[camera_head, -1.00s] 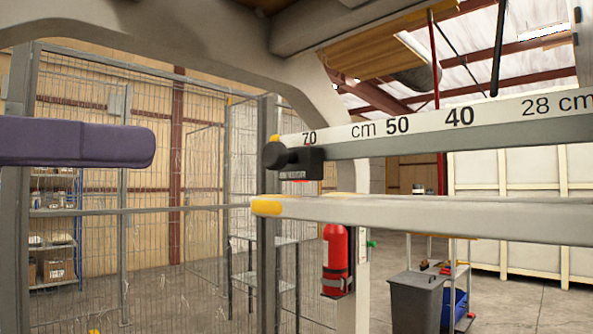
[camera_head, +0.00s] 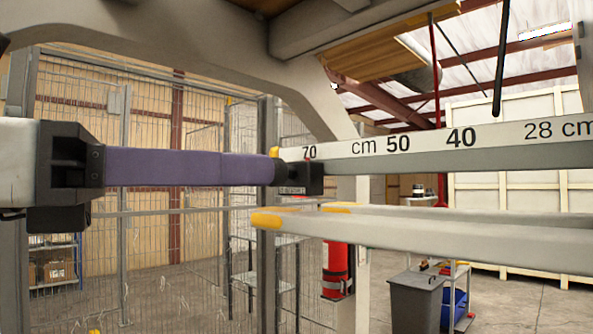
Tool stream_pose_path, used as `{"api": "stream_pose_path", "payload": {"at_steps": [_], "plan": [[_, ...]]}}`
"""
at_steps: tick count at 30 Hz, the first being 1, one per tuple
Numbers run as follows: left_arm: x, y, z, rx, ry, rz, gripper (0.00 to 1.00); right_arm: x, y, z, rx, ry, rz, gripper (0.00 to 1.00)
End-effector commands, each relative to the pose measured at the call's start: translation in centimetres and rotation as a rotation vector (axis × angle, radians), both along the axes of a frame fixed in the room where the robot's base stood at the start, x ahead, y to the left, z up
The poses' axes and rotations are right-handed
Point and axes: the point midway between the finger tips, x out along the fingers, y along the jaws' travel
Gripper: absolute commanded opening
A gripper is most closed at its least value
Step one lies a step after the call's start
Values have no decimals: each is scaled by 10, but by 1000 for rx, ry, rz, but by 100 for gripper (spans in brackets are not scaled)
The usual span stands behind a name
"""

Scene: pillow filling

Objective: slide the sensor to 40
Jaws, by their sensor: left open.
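The sensor (camera_head: 308,179) is a small black block with a knob, at the left end of the rail, below the 70 mark. The grey rail (camera_head: 430,161) carries a white scale (camera_head: 430,140) reading 70, 50, 40 and 28 cm from left to right. My left gripper (camera_head: 262,170) reaches in from the left with long purple fingers, seen side-on and overlapping. It is open. Its tips are at the sensor's left side and partly cover the knob; I cannot tell if they touch. My right gripper is not in view.
A second grey bar with a yellow end (camera_head: 268,219) runs below the rail. A wire-mesh fence (camera_head: 150,240) stands behind on the left. A fire extinguisher (camera_head: 337,268), a grey bin (camera_head: 416,300) and a cart are farther back. The space along the scale toward 40 looks clear.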

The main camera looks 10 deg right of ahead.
Motion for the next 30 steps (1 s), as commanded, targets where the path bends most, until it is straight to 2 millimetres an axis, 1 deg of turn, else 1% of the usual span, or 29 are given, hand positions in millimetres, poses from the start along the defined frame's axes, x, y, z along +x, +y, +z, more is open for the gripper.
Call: {"api": "stream_pose_path", "payload": {"at_steps": [9, 15, 21, 29, 30], "plan": [[9, -30, 1, 1, -1, -1, 44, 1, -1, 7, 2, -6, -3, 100], [15, -43, 1, -1, 0, -1, 44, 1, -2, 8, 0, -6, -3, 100], [16, -48, 1, -1, 0, 0, 44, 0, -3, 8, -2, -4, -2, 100], [16, -48, 0, -1, -1, 0, 44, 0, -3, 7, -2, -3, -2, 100], [16, -48, 0, 0, -1, 0, 37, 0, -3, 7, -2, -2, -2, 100]]}}
